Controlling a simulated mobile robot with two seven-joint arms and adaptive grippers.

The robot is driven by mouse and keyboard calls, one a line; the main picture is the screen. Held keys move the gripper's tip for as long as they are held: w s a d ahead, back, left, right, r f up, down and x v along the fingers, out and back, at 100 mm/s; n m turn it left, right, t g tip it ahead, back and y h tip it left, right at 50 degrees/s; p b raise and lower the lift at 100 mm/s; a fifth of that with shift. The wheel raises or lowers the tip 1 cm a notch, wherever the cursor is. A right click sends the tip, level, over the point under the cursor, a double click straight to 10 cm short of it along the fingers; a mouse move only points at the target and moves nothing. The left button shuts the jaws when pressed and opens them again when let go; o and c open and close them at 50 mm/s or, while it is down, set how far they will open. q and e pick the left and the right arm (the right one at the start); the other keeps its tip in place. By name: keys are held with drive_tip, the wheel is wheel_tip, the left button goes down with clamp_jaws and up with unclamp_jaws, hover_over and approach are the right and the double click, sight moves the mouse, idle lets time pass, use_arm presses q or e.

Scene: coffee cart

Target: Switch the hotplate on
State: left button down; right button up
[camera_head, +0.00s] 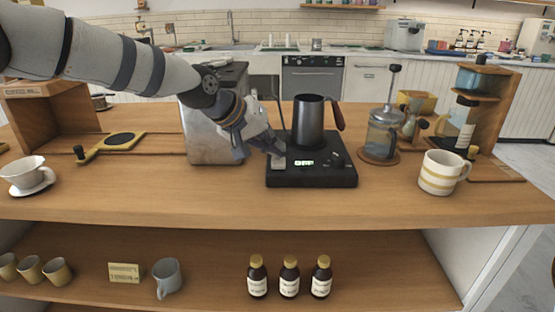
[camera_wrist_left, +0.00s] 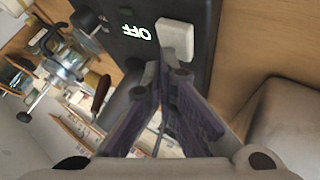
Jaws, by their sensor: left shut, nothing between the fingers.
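The hotplate (camera_head: 325,180) is a flat black box on the counter. Its lit display (camera_head: 304,163) reads OFF, and the same word shows upside down in the wrist view (camera_wrist_left: 136,32). A pale square switch (camera_wrist_left: 174,34) sits beside the display; it also shows at the hotplate's front left in the head view (camera_head: 278,163). A dark metal pitcher (camera_head: 308,124) with a brown handle stands on the hotplate. My left gripper (camera_head: 278,149) is shut and empty, its tips (camera_wrist_left: 166,68) right at the switch. I cannot tell whether they touch it. My right gripper is out of view.
A metal machine (camera_head: 212,145) stands close on the left, behind my left arm. A French press (camera_head: 383,133) and a striped mug (camera_head: 440,173) stand to the right. The counter in front of the hotplate is clear. Bottles (camera_head: 289,279) stand on the shelf below.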

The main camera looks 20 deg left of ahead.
sight(275, 160)
use_arm(q)
drive_tip(key=shift+f, duration=0.4)
idle(0.3)
drive_tip(key=shift+r, duration=1.05)
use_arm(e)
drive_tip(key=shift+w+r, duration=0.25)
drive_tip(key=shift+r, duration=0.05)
use_arm(q)
wheel_tip(275, 160, up, 6)
drive_tip(key=shift+f+p, duration=0.1)
drive_tip(key=shift+p, duration=0.55)
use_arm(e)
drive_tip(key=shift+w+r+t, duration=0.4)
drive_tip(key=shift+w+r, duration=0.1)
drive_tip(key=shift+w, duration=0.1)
